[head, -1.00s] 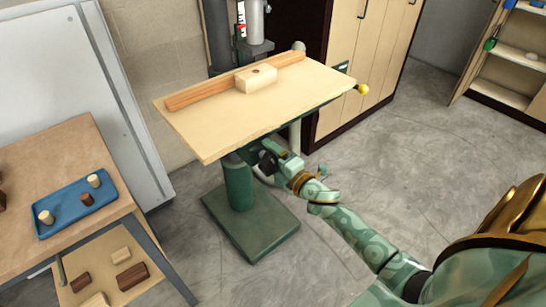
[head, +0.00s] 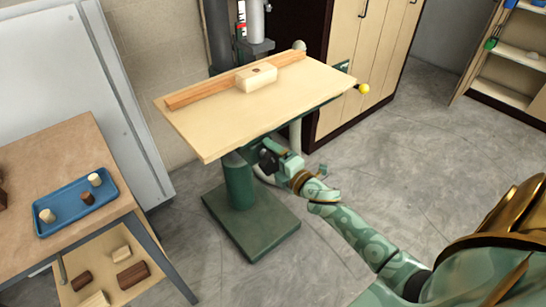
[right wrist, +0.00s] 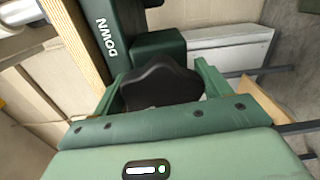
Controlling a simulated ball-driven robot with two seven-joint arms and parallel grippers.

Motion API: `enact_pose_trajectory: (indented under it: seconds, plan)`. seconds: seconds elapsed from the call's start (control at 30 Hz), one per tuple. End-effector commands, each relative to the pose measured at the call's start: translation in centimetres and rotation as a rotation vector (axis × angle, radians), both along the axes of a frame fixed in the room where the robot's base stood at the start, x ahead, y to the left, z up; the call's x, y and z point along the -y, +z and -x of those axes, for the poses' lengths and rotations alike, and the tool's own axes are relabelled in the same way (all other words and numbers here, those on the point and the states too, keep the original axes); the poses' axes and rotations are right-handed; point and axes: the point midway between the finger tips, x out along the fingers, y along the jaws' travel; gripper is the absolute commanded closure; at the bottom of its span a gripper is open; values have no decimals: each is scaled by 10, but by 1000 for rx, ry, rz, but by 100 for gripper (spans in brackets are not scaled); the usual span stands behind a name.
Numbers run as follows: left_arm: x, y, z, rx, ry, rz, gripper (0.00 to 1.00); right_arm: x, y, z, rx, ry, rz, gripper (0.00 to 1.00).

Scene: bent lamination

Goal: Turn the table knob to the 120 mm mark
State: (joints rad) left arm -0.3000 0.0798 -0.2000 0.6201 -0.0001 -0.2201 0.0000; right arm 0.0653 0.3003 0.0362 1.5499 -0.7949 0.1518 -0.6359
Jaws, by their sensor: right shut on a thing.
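The table knob (right wrist: 160,85) is black and lobed. In the right wrist view it sits between the two green fingers of my right gripper (right wrist: 158,88), which is shut on it. In the head view the knob (head: 268,161) shows as a dark shape under the front edge of the drill press table (head: 215,128), with my right gripper (head: 278,160) at it. A green part marked "DOWN" (right wrist: 110,38) stands behind the knob in the right wrist view. No millimetre scale can be read in either view. My left gripper is not in view.
A wooden fence (head: 200,93) and a pale drilled block (head: 256,77) are on the table. The green column base (head: 250,222) stands on the floor. A bench with a blue tray (head: 65,220) is at the left. The floor at the right is clear.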

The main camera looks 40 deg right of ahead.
Motion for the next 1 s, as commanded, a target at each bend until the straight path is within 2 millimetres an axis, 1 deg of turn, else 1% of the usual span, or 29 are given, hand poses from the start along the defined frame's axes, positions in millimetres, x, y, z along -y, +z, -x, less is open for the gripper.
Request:
enact_pose_trajectory:
  seconds: [0.03, 0.1, 0.13, 0.17, 0.2, 0.4, 0.47, 0.57, 1.0]
  plan:
    - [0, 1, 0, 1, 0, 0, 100, -3, 13, -3, 26, 11, -8, 46]
    - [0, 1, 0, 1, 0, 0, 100, -3, 13, -3, 26, 11, -8, 46]
    - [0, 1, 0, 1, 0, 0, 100, -3, 13, -4, 26, 11, -8, 15]
    - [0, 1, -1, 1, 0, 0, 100, -3, 13, -3, 26, 11, -8, 7]
    - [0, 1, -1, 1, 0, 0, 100, -3, 12, -3, 25, 10, -8, 3]
    - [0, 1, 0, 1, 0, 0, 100, -3, 10, -3, 21, 10, -5, 3]
    - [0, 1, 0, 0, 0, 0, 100, -4, 12, -3, 27, 12, -8, 3]
    - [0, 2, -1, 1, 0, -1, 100, -3, 12, 0, 26, 12, -8, 3]
    - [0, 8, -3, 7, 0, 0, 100, 1, 9, 38, 19, 8, -7, 3]
